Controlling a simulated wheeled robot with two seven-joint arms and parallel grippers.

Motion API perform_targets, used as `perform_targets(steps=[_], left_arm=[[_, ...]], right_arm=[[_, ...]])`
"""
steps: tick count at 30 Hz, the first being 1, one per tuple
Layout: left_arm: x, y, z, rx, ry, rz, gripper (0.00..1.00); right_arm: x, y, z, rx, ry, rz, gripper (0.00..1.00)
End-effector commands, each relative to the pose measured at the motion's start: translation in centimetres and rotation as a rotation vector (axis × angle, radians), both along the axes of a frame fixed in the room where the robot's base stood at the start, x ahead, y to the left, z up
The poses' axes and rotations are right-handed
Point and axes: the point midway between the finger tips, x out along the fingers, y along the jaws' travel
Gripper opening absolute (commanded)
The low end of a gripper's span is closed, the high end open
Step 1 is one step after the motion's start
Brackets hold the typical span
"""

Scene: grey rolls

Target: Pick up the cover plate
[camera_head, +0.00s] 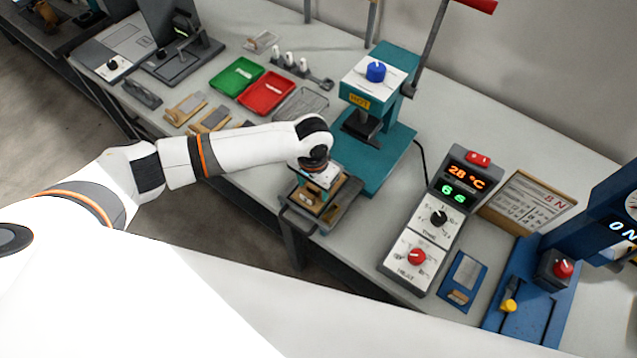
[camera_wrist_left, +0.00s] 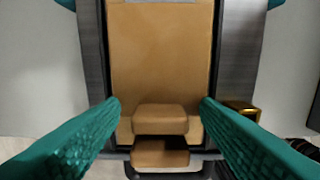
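The cover plate appears to be the tan plate (camera_wrist_left: 160,60) in the left wrist view, lying in a grey metal frame. A rounded tan tab (camera_wrist_left: 160,119) stands at its near end, with a second tan block just below it. My left gripper (camera_wrist_left: 160,108) is open, with a teal finger on each side of the tab and a gap to both. In the head view my left gripper (camera_head: 321,186) points down over the tray (camera_head: 340,215) in front of the teal press, hiding much of the plate. My right gripper is not in view.
The teal press (camera_head: 372,150) stands just behind the tray. A control box (camera_head: 432,222) with dials and a blue station (camera_head: 530,305) are to the right. Green (camera_head: 236,77) and red (camera_head: 266,92) trays, a wire basket (camera_head: 301,103) and tan-handled tools (camera_head: 186,108) lie left and behind.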

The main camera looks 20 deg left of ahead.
Motion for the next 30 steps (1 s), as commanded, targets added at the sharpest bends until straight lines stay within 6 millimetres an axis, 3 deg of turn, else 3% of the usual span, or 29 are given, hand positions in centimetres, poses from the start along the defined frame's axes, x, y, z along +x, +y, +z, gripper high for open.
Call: perform_targets(steps=[1, 8, 17, 30], left_arm=[[0.0, 0.0, 0.0, 0.0, 0.0, 0.0, 0.48], [0.0, 0.0, 0.1, 0.0, 0.0, 0.0, 0.11], [0.1, 0.0, 0.5, -0.001, -0.002, 0.0, 0.1], [0.1, 0.0, 8.2, -0.001, -0.003, -0.001, 0.1]], right_arm=[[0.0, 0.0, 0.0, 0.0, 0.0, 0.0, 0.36], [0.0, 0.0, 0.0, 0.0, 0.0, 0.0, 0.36], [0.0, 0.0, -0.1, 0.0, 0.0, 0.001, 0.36], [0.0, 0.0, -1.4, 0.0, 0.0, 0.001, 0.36]])
